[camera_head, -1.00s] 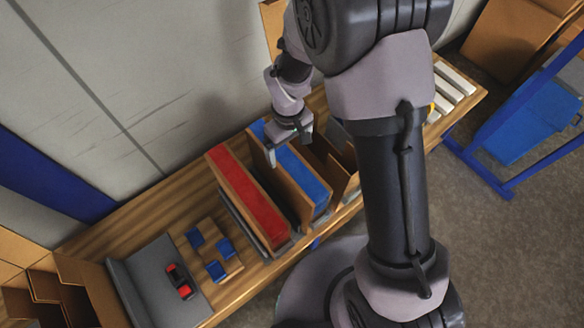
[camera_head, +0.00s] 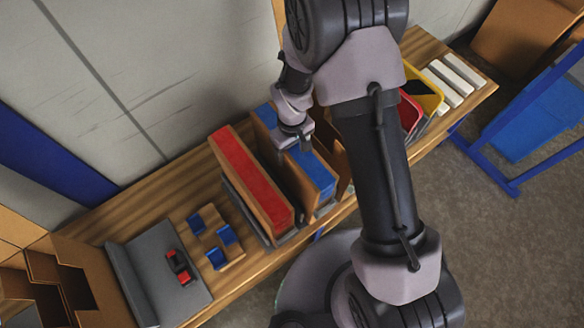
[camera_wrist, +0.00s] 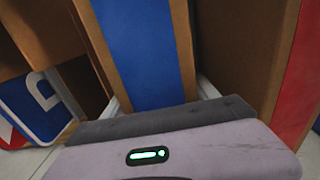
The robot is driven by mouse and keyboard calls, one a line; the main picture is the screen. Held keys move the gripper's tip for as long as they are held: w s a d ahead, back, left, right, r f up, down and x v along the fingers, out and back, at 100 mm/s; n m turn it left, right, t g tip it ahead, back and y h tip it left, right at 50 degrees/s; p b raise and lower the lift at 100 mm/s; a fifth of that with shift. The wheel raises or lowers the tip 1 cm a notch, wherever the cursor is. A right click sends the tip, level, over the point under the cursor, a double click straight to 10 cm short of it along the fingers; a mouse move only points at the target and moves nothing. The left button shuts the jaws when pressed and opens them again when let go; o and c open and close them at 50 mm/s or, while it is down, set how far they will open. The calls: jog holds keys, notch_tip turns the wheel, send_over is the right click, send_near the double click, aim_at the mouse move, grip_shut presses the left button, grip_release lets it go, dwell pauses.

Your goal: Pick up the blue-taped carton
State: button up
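The blue-taped carton (camera_head: 308,168) is a thin brown box standing upright on the bench, with a wide blue strip along its top. The red-taped carton (camera_head: 250,175) stands to its left. My gripper (camera_head: 293,142) is low over the blue-taped carton's top, pointing down. In the wrist view the blue strip of the carton (camera_wrist: 143,45) runs ahead of the palm, with a pale finger-like strip on each side of it. The fingers appear spread around the carton; their tips and any contact are hidden.
A pegboard-like block with blue pieces (camera_head: 214,240) and a grey tray (camera_head: 150,275) with a red-and-black item lie at left. A yellow bin (camera_head: 425,95) and white bars (camera_head: 455,80) are at right. A road sign (camera_wrist: 35,108) shows in the wrist view.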

grip_shut()
